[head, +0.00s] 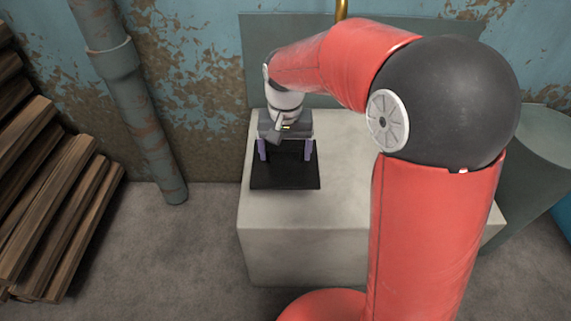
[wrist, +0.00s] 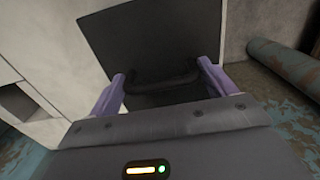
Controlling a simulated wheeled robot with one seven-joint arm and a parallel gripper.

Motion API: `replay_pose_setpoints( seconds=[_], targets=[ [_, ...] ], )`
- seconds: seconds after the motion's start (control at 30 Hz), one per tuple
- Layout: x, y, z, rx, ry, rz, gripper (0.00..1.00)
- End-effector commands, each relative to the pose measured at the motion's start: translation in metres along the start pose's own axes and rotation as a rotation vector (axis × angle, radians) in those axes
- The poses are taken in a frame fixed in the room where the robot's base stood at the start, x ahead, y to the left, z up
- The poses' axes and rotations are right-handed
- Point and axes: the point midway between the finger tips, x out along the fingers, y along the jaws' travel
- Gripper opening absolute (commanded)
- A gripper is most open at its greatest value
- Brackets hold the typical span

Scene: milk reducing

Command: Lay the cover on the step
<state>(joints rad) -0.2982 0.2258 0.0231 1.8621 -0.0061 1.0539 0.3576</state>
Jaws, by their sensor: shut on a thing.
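The cover (head: 285,179) is a flat black rectangular plate with a dark bar handle, which shows in the wrist view (wrist: 165,78). It is level over the left part of the pale concrete step (head: 345,195). I cannot tell if it touches the step's top or hangs just above it. My gripper (head: 286,149) points down over the back half of the cover. In the wrist view its two purple fingers (wrist: 162,73) are at the two ends of the handle, shut on it. The step's surface under the cover is hidden.
A grey-green panel (head: 285,60) stands behind the step. A rusty pipe (head: 150,125) and a stack of wood (head: 60,190) are to the left. My red arm hides much of the step's right side. The floor in front left is clear.

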Motion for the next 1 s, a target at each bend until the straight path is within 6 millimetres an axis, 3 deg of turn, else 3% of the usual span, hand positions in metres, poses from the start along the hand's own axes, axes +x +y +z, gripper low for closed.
replay_pose_setpoints(
  seconds=[0.33,0.73,0.77,0.87,1.0],
  targets=[
    [0.042,0.000,0.000,0.000,-0.001,0.001,0.47],
    [0.046,0.000,0.000,0.000,0.001,0.000,0.47],
    [0.046,0.000,0.000,0.000,0.000,0.000,0.87],
    [0.046,0.000,0.000,0.000,0.000,0.000,1.00],
    [0.046,0.000,0.000,0.000,0.000,0.000,1.00]
  ],
)
